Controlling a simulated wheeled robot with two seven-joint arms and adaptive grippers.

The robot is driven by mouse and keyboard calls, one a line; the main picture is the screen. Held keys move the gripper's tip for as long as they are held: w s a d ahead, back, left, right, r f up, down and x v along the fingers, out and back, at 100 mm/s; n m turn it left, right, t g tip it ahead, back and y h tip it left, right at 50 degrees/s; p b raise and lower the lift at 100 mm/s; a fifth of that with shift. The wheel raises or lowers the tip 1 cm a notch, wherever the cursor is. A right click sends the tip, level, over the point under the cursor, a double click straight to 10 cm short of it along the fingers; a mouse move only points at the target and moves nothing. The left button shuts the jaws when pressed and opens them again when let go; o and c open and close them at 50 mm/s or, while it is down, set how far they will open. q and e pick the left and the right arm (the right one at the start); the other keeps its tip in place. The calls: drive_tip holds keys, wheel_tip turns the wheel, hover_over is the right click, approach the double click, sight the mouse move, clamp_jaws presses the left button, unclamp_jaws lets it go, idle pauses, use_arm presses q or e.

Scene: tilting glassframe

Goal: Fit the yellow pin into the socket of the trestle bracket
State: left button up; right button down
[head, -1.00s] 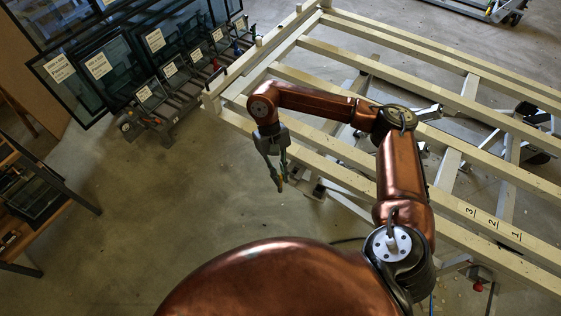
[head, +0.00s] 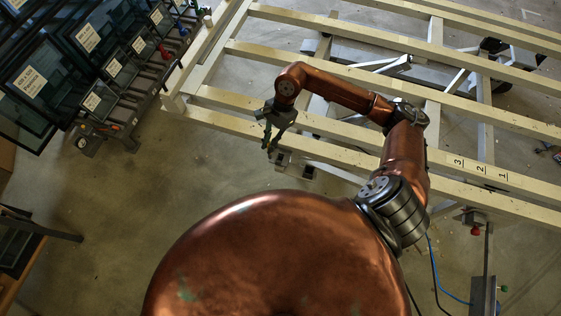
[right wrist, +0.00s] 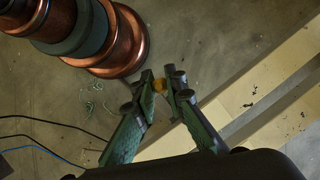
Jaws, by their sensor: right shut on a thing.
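My right gripper (head: 268,151) hangs at the near rail of the cream slatted frame. In the right wrist view its green fingers (right wrist: 160,86) are shut on the small yellow pin (right wrist: 159,85), which sits between the tips and is mostly hidden. Small dark and grey bracket-like parts (head: 308,171) sit under the near rail, just right of the gripper in the head view. I cannot tell which is the trestle bracket, and no socket can be made out. The pin appears apart from the frame, over floor in the wrist view. My left gripper is not in view.
The cream slatted frame (head: 340,155) fills the right side, its near rail marked 3, 2, 1. A rack of labelled glass panes (head: 88,38) stands at upper left. A dark shelf edge (head: 40,226) is at lower left. The floor left of my body is clear.

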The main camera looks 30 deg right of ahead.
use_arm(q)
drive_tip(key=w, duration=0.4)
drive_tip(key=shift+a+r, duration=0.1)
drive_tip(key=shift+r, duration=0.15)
use_arm(e)
drive_tip(key=d+f+m+t, duration=0.1)
drive_tip(key=d+f+m, duration=0.1)
drive_tip(key=f+m, duration=0.2)
drive_tip(key=w+d+f+m+t, duration=0.1)
drive_tip(key=f+m, duration=0.3)
drive_tip(key=f, duration=0.1)
drive_tip(key=w+d+f+m+t, duration=0.1)
drive_tip(key=d+f+m+t, duration=0.1)
drive_tip(key=f+m, duration=0.2)
drive_tip(key=shift+d+f+h, duration=0.25)
drive_tip(key=shift+d+h, duration=0.1)
drive_tip(key=shift+h, duration=0.05)
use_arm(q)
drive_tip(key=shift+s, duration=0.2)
use_arm(e)
drive_tip(key=shift+f, duration=0.1)
drive_tip(key=c, duration=2)
unclamp_jaws()
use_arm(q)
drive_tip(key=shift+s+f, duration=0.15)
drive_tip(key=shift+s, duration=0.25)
use_arm(e)
drive_tip(key=shift+o, duration=0.2)
